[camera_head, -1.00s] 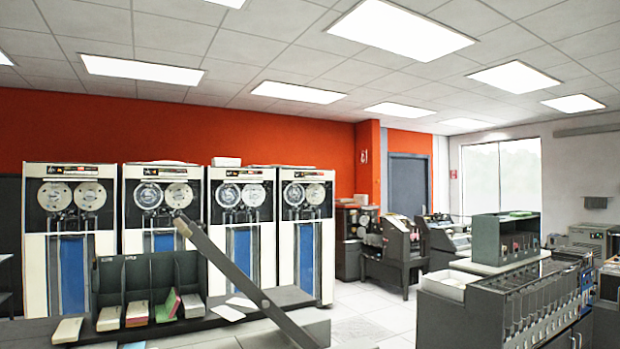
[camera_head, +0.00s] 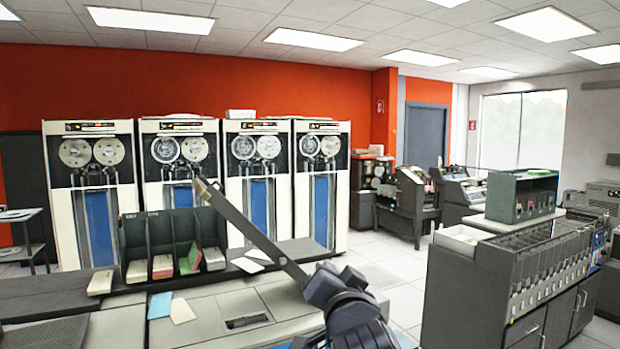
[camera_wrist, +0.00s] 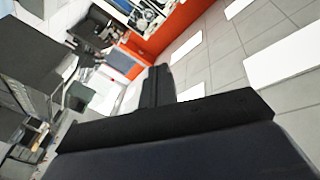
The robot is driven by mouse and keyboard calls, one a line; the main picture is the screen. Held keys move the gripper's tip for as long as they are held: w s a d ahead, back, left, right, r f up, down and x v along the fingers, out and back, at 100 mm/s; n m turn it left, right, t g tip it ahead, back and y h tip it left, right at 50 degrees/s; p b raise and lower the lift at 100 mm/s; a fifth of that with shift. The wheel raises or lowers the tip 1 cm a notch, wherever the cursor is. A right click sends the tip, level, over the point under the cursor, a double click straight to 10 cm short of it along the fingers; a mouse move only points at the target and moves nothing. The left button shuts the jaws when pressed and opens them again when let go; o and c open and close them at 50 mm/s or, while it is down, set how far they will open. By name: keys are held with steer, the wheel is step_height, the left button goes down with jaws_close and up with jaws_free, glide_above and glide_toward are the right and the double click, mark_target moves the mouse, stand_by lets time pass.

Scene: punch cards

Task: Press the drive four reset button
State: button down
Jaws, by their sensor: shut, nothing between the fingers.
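Several white tape drives stand in a row along the red wall. The rightmost tape drive (camera_head: 329,240) has a blue column, two reels and a dark panel strip (camera_head: 322,126) at its top. Drive numbers and any reset button are too small to make out. My gripper (camera_wrist: 157,85) shows in the wrist view with its black fingers together and nothing between them. It is apart from the drives, which appear tilted at the top of that view.
A console (camera_head: 205,325) with a dark card rack (camera_head: 128,238) and loose cards is in front of the drives. A grey card sorter (camera_head: 450,300) stands at right. Tiled floor (camera_head: 385,250) lies open between the drives and the sorter.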

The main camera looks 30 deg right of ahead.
steer(key=s+r+n+t+y+p, duration=0.2)
steer(key=r+t+y, duration=0.2)
steer(key=r, duration=1)
steer(key=s+r+n+t+y+p, duration=0.2)
steer(key=r+t+y, duration=0.3)
steer(key=r, duration=0.9)
steer(key=shift+a+r+n+t, duration=0.25)
steer(key=shift+r+n+t, duration=0.05)
steer(key=shift+n, duration=0.1)
